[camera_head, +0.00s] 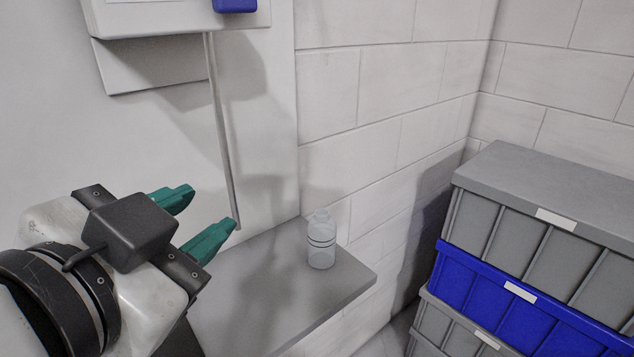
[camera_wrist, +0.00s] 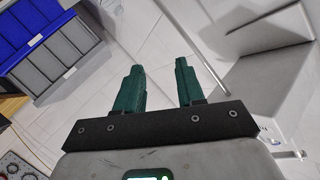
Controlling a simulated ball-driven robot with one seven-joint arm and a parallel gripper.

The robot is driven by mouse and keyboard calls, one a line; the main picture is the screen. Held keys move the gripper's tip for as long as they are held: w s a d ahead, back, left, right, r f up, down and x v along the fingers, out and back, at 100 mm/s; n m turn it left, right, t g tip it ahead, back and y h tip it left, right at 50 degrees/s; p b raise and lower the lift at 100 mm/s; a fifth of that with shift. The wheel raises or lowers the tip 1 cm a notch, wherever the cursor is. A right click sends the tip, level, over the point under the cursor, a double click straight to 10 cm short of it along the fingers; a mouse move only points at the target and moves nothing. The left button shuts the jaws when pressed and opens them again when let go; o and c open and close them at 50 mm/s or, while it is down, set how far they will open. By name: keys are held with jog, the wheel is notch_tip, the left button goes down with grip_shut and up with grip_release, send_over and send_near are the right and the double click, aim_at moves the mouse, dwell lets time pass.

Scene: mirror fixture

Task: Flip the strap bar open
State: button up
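A thin grey bar (camera_head: 221,125), which looks like the strap bar, hangs down from a white wall-mounted box (camera_head: 180,20) in the head view. It slants slightly, and its lower end is beside one of my green fingertips. My gripper (camera_head: 212,207) is at the left of the head view, its fingers pointing toward the bar's lower part. I cannot tell whether they touch. The gripper also shows in the wrist view (camera_wrist: 158,68), with its two fingers apart and nothing between them.
A grey shelf (camera_head: 345,280) below the bar carries a clear bottle (camera_head: 321,240) near the wall. A blue part (camera_head: 235,4) is on the box, cut off by the top edge. Grey and blue crates (camera_head: 490,290) are stacked at the right.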

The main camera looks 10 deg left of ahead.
jog(key=w+d+f+n, duration=0.1)
jog(key=w+d+f, duration=0.2)
jog(key=f, duration=0.2)
jog(key=shift+g+h, duration=0.3)
jog(key=shift+g, duration=0.1)
jog(key=shift+c, duration=0.2)
